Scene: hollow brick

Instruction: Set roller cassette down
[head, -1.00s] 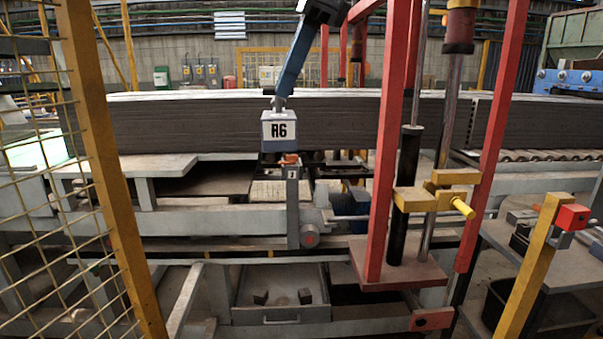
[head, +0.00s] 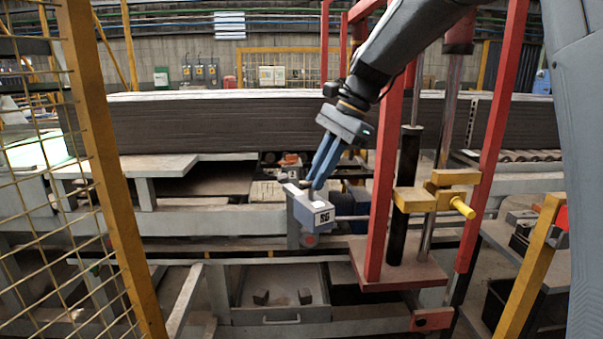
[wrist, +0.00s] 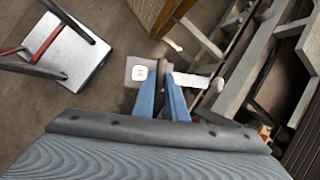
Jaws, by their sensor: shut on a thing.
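The roller cassette (head: 312,209) is a grey-blue box with a white "R6" label and a white top patch. In the head view it hangs tilted from my gripper (head: 316,187), left of the red frame. The blue fingers are shut on it from above. In the wrist view the cassette (wrist: 130,72) shows at the tips of my gripper (wrist: 162,100), with a pale bar (wrist: 190,80) reaching right. No surface is clearly touching its underside. Its far side is hidden.
A red frame (head: 381,180) with a yellow clamp (head: 430,200) stands close on the right. A yellow mesh guard (head: 110,180) is at left. A long dark stack (head: 220,122) lies behind. An open drawer (head: 280,298) sits below. In the wrist view, a pale-topped stand (wrist: 70,60) is at left.

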